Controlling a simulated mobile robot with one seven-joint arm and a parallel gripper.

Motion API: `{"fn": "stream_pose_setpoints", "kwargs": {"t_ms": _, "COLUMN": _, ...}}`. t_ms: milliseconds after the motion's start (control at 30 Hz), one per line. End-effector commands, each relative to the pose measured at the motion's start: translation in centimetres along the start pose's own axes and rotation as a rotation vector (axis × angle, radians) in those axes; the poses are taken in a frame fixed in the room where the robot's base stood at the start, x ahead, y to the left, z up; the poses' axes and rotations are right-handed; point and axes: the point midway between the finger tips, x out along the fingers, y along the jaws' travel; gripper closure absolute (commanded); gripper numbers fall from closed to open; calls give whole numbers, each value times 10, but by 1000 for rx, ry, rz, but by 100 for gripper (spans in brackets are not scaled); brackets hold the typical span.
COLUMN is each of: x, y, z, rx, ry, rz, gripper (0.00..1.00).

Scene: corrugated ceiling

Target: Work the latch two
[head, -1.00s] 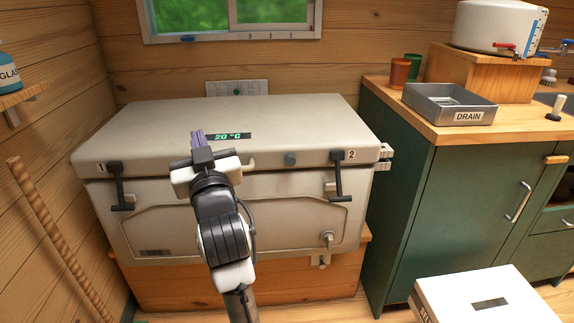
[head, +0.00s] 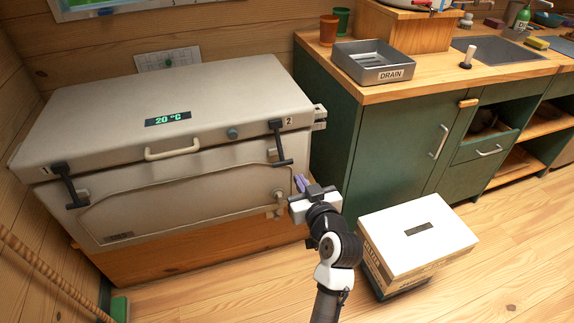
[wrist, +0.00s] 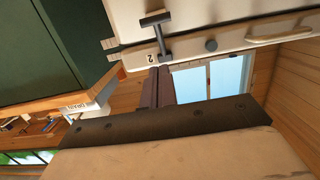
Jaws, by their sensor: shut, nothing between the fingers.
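Latch two (head: 280,147) is a black T-shaped handle at the front right of the large beige cooler (head: 105,105), beside the printed "2". It hangs down over the lid seam, with its crossbar at the bottom. The wrist view shows the same latch (wrist: 160,38) upside down, beyond the fingers. My gripper (head: 301,183) is shut and empty, below and slightly right of the latch in the head view. Its purple-grey fingers also show in the wrist view (wrist: 155,87). The gripper appears apart from the latch.
Latch one (head: 70,186) hangs at the cooler's front left. A beige lid handle (head: 172,149) and a round knob (head: 232,133) are between the latches. A green cabinet (head: 400,130) stands right of the cooler. A white-topped box (head: 417,230) sits on the floor right of my arm.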

Motion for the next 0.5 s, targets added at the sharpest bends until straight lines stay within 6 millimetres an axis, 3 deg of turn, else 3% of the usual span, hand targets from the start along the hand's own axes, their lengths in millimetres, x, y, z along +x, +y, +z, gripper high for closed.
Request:
{"fn": "stream_pose_setpoints", "kwargs": {"t_ms": 400, "x": 87, "y": -1, "z": -4, "rx": 0, "ry": 0, "rz": -2, "gripper": 100}}
{"fn": "stream_pose_setpoints", "kwargs": {"t_ms": 500, "x": 99, "y": 0, "z": 11, "rx": 2, "ry": -4, "rz": 0, "gripper": 100}}
